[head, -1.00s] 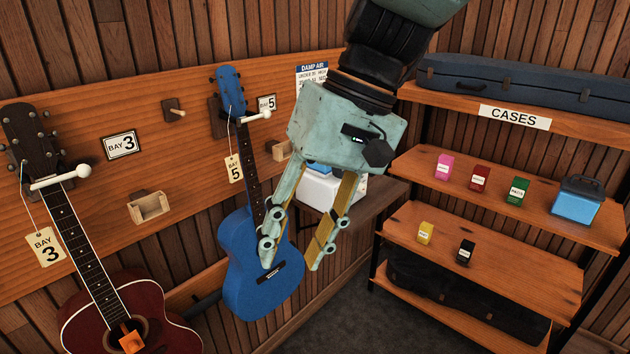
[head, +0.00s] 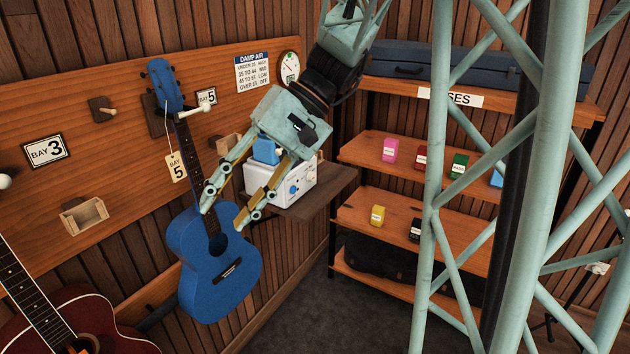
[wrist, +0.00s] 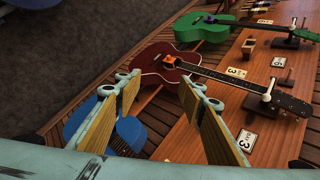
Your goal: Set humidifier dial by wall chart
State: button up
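The wall chart (head: 259,71), headed "DAMP AIR", hangs on the wall board and lists ranges with HIGH, MID, LOW and OFF. A round gauge (head: 289,67) hangs to its right; its reading is too small to tell. The white humidifier (head: 262,192) with a blue tank (head: 266,150) stands on a small dark shelf, partly behind my gripper. A blue dial (head: 293,189) shows on its front; its setting is unclear. My gripper (head: 222,219) is open and empty, in front of the blue ukulele and the humidifier. It also shows in the wrist view (wrist: 172,90).
The blue ukulele (head: 214,279) hangs at BAY 5, close to my fingers. A red ukulele (head: 40,315) hangs at left; a green one (wrist: 205,28) shows in the wrist view. The cases rack (head: 385,150) holds small boxes at right. Open floor lies between.

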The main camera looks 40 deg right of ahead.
jog(key=w+d+f+m+t+y+b, duration=0.1)
jog(key=w+d+f+m+t+y, duration=0.2)
jog(key=w+d, duration=0.7)
jog(key=m+t+h+b, duration=0.2)
jog(key=m+t+h, duration=0.4)
jog(key=t, duration=0.6)
send_near(314, 178)
jog(key=s+d+m, duration=0.1)
jog(key=s+d, duration=0.1)
jog(key=s, duration=0.2)
jog(key=shift+f+y, duration=0.25)
jog(key=shift+y, duration=0.15)
jog(key=shift+b+x, duration=0.95)
jog(key=shift+x, duration=5.9)
jog(key=shift+d+r, duration=0.1)
jog(key=shift+r, duration=0.1)
jog(key=shift+c, duration=0.5)
jog(key=c, duration=0.7)
